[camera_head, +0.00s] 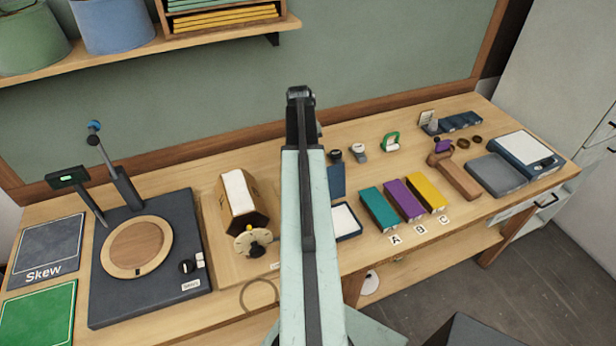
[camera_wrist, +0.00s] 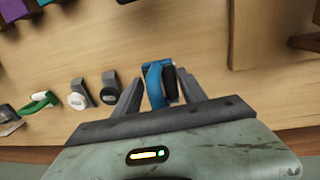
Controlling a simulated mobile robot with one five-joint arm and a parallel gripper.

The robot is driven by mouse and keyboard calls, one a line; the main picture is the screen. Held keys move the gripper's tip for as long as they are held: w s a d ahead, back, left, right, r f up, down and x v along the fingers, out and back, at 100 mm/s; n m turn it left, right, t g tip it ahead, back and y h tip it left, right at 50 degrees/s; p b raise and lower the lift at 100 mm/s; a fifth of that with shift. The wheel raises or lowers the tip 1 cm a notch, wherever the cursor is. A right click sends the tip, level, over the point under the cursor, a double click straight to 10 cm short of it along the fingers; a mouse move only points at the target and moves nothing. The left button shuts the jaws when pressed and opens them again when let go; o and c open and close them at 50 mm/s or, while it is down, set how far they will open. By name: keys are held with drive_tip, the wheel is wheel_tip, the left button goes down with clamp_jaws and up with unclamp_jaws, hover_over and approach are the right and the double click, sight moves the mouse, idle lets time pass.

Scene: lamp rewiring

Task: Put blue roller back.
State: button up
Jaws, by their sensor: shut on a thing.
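The blue roller (camera_wrist: 153,84), a blue frame with a black roll, sits between the two fingers of my gripper (camera_wrist: 160,92) in the wrist view. The gripper is shut on it. Wood surface lies behind it; I cannot tell whether the roller touches the table. In the head view my arm hides the blue roller and the fingers. A green-handled roller (camera_head: 390,141) lies on the table to the right of the arm, and it also shows in the wrist view (camera_wrist: 38,103).
A dark-handled tool (camera_head: 336,156) and a white-and-grey one (camera_head: 360,153) stand beside the green roller. Teal (camera_head: 379,209), purple (camera_head: 404,201) and yellow (camera_head: 426,192) boxes lie nearer the front. A brown block-shaped holder (camera_head: 240,205) stands left of my arm.

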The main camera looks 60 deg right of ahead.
wheel_tip(320, 180, down, 8)
drive_tip(key=b, duration=0.6)
drive_tip(key=shift+s+r, duration=0.1)
drive_tip(key=shift+r, duration=0.1)
drive_tip(key=shift+f, duration=0.2)
drive_tip(key=o, duration=1.3)
drive_tip(key=shift+r, duration=0.1)
drive_tip(key=r+p, duration=0.8)
drive_tip(key=a+r+p, duration=0.1)
drive_tip(key=r+p, duration=0.3)
drive_tip(key=shift+w+r, duration=0.1)
drive_tip(key=shift+w, duration=0.25)
drive_tip(key=shift+r, duration=0.1)
